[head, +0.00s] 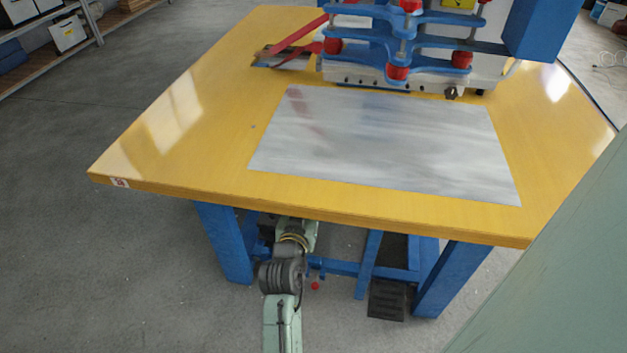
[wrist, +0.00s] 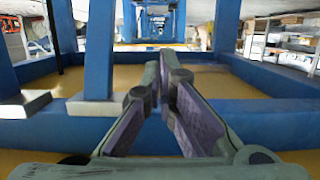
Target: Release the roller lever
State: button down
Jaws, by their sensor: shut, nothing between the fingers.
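A blue-and-white machine (head: 400,55) with blue arms and red knobs stands at the back of the yellow table (head: 180,120). A long red lever (head: 300,35) slants out from its left side; I cannot tell whether this is the roller lever. In the wrist view, my gripper (wrist: 166,58) has its fingers together at the tips, with nothing between them. It points toward blue frame members. In the head view my arm reaches toward the underside of the table's front edge, which hides the gripper. No lever shows clearly near the fingers.
A grey metal sheet (head: 385,145) lies flat on the table in front of the machine. Blue table legs (head: 225,243) and a black pedal (head: 387,300) are below the table. A blue crossbar (wrist: 60,133) lies close to the fingers. Open floor (head: 110,260) is at left.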

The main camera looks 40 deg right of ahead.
jog(key=w+d+f, duration=0.1)
jog(key=d, duration=0.1)
jog(key=w+d+f+p, duration=0.1)
jog(key=w+d+f, duration=0.2)
jog(key=w+d, duration=0.1)
jog(key=shift+w+d+f+p, duration=0.2)
jog(key=shift+w+d+p, duration=0.05)
jog(key=shift+p, duration=0.15)
jog(key=shift+s+a+f, duration=0.25)
jog(key=shift+a+f, duration=0.05)
jog(key=shift+f, duration=0.3)
